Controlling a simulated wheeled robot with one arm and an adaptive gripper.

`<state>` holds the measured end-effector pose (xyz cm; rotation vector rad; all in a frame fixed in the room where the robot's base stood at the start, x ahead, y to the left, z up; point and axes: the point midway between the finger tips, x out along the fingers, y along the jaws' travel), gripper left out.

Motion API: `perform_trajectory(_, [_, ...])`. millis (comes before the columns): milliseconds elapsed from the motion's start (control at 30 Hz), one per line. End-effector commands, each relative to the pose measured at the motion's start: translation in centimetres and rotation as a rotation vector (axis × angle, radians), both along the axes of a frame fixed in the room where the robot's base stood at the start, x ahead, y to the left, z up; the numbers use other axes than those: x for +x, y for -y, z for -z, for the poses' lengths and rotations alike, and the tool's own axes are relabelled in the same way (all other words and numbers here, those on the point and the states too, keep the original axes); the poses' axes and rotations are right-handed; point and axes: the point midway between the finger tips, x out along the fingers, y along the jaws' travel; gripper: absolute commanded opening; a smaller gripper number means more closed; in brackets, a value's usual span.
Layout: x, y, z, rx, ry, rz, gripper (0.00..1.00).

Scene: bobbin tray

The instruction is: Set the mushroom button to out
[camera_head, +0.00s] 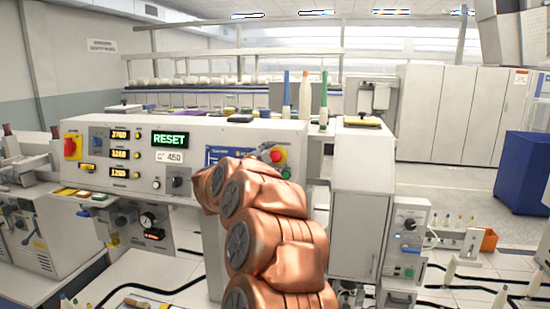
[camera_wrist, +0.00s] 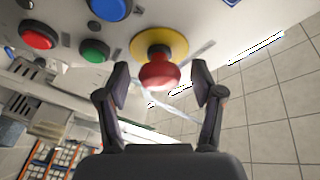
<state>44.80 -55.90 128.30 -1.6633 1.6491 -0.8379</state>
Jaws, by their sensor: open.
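The mushroom button (camera_wrist: 158,74) has a red head on a yellow collar and sticks out from a pale panel in the wrist view. My gripper (camera_wrist: 160,68) is open, with one dark finger on each side of the red head. Gaps show between the head and both fingers, and nothing is gripped. In the head view, a red button (camera_head: 277,156) shows on the console's right part, just past my copper-coloured arm. My gripper is hidden behind the arm there.
Blue (camera_wrist: 110,8), red (camera_wrist: 38,35) and green (camera_wrist: 94,51) buttons sit on the same panel, left of the mushroom button. The console (camera_head: 215,135) carries a green RESET display (camera_head: 170,139). A grey cabinet (camera_head: 362,200) stands to its right.

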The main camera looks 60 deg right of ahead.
Motion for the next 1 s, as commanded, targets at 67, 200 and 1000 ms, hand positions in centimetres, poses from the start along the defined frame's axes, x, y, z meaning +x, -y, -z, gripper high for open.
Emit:
perform_trajectory(67, [0.0, 0.0, 0.0, 0.0, 0.0, 0.0, 0.67])
perform_trajectory(200, [0.0, 0.0, 0.0, 0.0, 0.0, 0.0, 0.67])
perform_trajectory(1000, [0.0, -11.0, 0.0, 0.002, 0.001, -0.002, 0.67])
